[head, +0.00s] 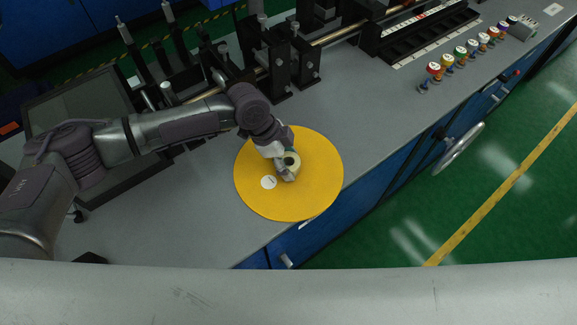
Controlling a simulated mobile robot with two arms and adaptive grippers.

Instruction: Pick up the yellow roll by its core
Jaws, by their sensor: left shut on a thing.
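The yellow roll (312,190) is a large flat disc on the grey bench, close to the bench's front edge. The gripper's wrist hides part of the core and the upper part of the disc. I cannot tell whether the roll touches the bench all over. My right gripper is not in view.
A dark flat panel (75,110) lies at the left of the bench. Black machine posts (275,65) and a shaft stand behind the roll. Several coloured knobs (460,54) line the right. Bare bench (375,110) lies right of the roll.

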